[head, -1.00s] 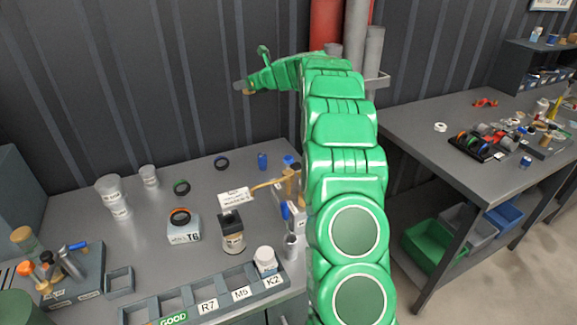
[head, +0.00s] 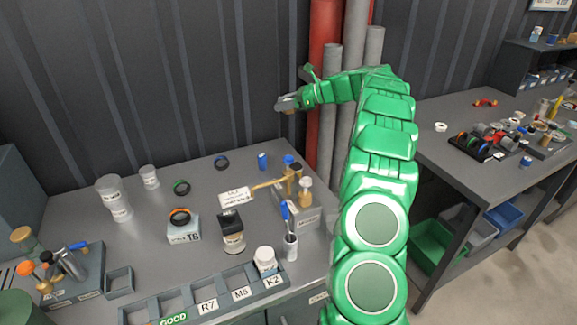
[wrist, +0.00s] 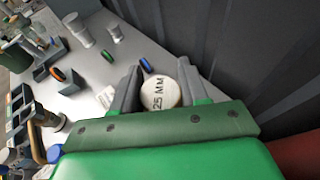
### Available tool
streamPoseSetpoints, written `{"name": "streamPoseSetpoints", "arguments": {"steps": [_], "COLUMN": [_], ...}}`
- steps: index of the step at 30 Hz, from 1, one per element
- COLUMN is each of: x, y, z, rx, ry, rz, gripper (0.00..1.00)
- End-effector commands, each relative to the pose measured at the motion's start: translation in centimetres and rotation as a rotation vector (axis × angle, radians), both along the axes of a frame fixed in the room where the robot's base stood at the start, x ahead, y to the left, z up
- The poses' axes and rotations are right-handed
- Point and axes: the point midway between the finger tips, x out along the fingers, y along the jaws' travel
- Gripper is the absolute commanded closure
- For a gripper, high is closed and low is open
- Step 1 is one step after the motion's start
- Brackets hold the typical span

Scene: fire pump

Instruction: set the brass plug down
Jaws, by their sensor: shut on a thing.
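My green gripper (head: 288,103) is raised in front of the dark wall, above the back right of the left bench. Its grey fingers are shut on the brass plug, which shows in the wrist view as a round pale end face (wrist: 160,93) marked "25 MM". The plug sits between the two fingers, clear of the bench. The grey bench top (head: 140,235) lies below the gripper.
A brass-coloured lever piece with a white tag (head: 236,197), a black-capped jar (head: 233,240), a T6 block (head: 184,229) and several rings and cups stand on the bench. A labelled compartment tray (head: 208,306) runs along the front. Red and grey pipes (head: 326,60) rise behind the arm.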

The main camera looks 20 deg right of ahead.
Motion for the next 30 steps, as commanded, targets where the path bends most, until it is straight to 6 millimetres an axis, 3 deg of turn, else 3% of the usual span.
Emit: {"name": "streamPoseSetpoints", "arguments": {"steps": [15, 25, 30], "x": [0.1, 0.1, 0.1], "y": [0.4, 0.3, 0.3], "z": [-10.8, -14.1, -16.8], "rx": [0.006, 0.004, 0.004], "ry": [0.005, 0.003, 0.002], "rz": [0.002, 0.001, 0.000], "gripper": [0.91, 0.91, 0.91]}}
